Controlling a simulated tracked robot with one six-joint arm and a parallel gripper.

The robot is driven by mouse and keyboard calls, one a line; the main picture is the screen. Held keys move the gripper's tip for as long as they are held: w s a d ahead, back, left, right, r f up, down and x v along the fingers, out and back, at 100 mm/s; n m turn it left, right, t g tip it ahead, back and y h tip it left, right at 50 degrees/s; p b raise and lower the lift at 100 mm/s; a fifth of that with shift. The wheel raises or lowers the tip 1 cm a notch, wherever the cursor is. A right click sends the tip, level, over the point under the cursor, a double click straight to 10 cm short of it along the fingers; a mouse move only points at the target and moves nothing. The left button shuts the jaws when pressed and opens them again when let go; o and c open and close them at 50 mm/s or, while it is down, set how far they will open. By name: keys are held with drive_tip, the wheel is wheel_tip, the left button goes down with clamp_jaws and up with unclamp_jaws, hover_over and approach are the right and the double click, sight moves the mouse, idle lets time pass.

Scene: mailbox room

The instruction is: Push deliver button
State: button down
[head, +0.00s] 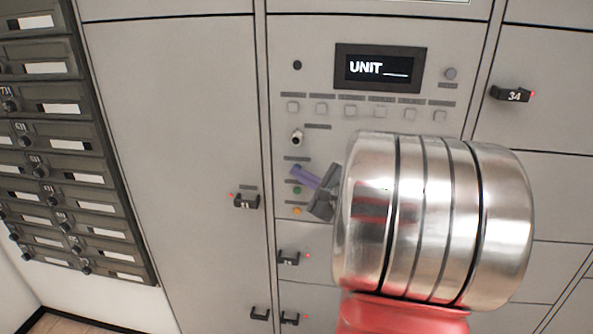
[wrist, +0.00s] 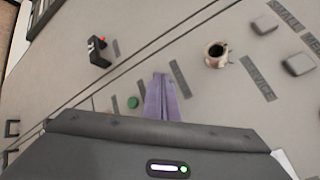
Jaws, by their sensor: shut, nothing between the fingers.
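My gripper (head: 299,172) has its purple fingers shut together with nothing between them. In the head view its tips are over the panel's left column of controls, just above a green button (head: 297,190) and an orange button (head: 297,211). In the wrist view the shut fingers (wrist: 160,82) point at the panel beside a small dark label, with the green button (wrist: 132,102) left of them. The labels here are too blurred to tell which one reads deliver. The fingers hide whatever lies under them, and I cannot tell whether they touch the panel.
A display (head: 380,68) reading UNIT sits above a row of square buttons (head: 350,111). A round metal lock (head: 296,138) protrudes above my fingertips. Black latches (head: 246,201) stick out left and below. Dark mailboxes (head: 50,140) line the left.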

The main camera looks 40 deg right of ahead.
drive_tip(key=shift+s+a, duration=0.55)
drive_tip(key=shift+a, duration=0.1)
idle(0.4)
drive_tip(key=s+a, duration=0.1)
drive_tip(key=a, duration=0.1)
drive_tip(key=s+a, duration=0.2)
idle(0.5)
idle(0.4)
